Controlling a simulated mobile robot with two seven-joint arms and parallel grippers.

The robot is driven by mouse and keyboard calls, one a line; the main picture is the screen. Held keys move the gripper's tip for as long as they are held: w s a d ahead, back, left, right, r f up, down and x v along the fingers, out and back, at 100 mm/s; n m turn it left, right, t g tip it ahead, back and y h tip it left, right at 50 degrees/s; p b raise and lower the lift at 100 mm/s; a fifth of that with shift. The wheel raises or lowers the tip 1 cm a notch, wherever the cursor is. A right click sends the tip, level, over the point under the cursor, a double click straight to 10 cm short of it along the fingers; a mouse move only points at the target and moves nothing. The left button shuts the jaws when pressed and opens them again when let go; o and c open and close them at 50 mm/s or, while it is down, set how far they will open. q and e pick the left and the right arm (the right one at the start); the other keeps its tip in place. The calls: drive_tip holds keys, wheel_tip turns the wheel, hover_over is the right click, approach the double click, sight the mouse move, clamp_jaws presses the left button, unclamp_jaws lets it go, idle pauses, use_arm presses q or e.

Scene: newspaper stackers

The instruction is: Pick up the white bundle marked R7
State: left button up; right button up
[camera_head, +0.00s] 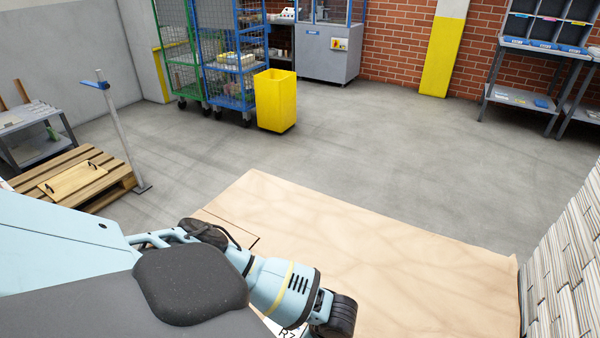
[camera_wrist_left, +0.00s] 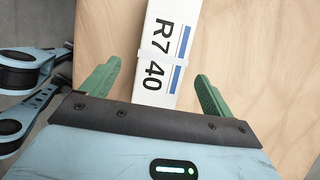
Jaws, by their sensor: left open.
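The white bundle marked R7 (camera_wrist_left: 165,40) lies on a light wooden surface in the left wrist view. It has black lettering "R7 40", blue stripes and a pale band around it. My left gripper (camera_wrist_left: 157,83) is open, its green fingers on either side of the bundle's near end, with a gap on each side. I cannot tell its height above the wood. In the head view only a corner of the bundle marking (camera_head: 287,332) shows beneath my left arm, whose wrist hides the rest. My right gripper is not in view.
The wooden top (camera_head: 400,270) is bare to the right of my arm. A stack of papers (camera_head: 568,275) stands at the right edge. A yellow bin (camera_head: 276,100), a blue cage cart (camera_head: 229,80) and a pallet (camera_head: 78,180) stand beyond on open grey floor.

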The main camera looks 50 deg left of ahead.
use_arm(q)
drive_tip(key=shift+x, duration=1)
drive_tip(key=shift+a+f, duration=0.15)
drive_tip(key=shift+f, duration=0.25)
drive_tip(key=b+x, duration=0.1)
drive_tip(key=x, duration=0.4)
drive_tip(key=shift+w, duration=0.1)
drive_tip(key=shift+r, duration=0.1)
drive_tip(key=c, duration=1.8)
drive_tip(key=shift+c, duration=0.2)
drive_tip(key=shift+r, duration=0.15)
